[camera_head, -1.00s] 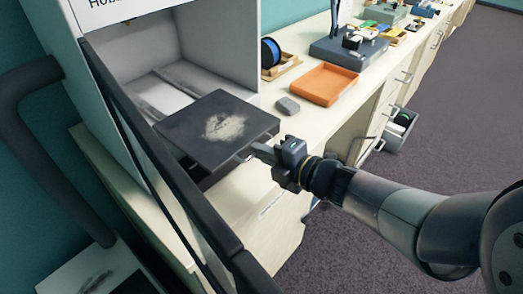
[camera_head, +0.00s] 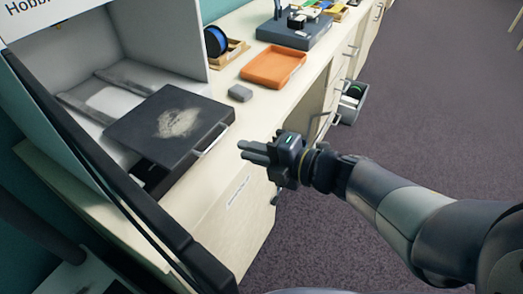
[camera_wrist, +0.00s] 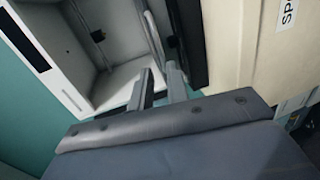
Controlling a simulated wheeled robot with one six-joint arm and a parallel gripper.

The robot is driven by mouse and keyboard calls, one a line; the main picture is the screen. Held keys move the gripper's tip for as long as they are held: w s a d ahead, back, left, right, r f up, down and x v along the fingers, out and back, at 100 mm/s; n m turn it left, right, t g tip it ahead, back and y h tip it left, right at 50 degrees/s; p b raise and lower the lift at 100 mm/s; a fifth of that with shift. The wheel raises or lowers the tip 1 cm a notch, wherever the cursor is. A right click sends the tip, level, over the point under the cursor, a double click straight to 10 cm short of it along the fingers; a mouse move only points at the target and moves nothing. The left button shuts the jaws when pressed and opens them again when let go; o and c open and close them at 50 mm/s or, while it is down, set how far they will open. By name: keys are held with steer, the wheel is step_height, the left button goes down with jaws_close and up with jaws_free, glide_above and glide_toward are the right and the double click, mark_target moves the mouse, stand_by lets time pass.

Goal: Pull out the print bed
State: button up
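The print bed (camera_head: 150,142) is a dark flat plate with a pale dusty smear, jutting from the white printer housing (camera_head: 150,45) over the bench edge. A light handle (camera_head: 212,141) sits on its front edge. My gripper (camera_head: 241,151) is in front of the handle and to its right, with a visible gap between them. Its two fingers are apart with nothing seen between them. In the wrist view, the fingers (camera_wrist: 158,88) point towards the housing interior (camera_wrist: 105,45).
The dark-framed door (camera_head: 110,190) stands open on the left. A grey block (camera_head: 240,92), an orange tray (camera_head: 273,68) and a blue spool (camera_head: 215,41) are on the bench beyond the bed. An open drawer (camera_head: 350,103) juts out farther along. The floor at right is clear.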

mark_target(216, 142)
steer(key=shift+v, duration=1.2)
steer(key=b+x, duration=0.1)
steer(key=x, duration=1)
steer(key=shift+r, duration=0.1)
steer(key=shift+d, duration=0.1)
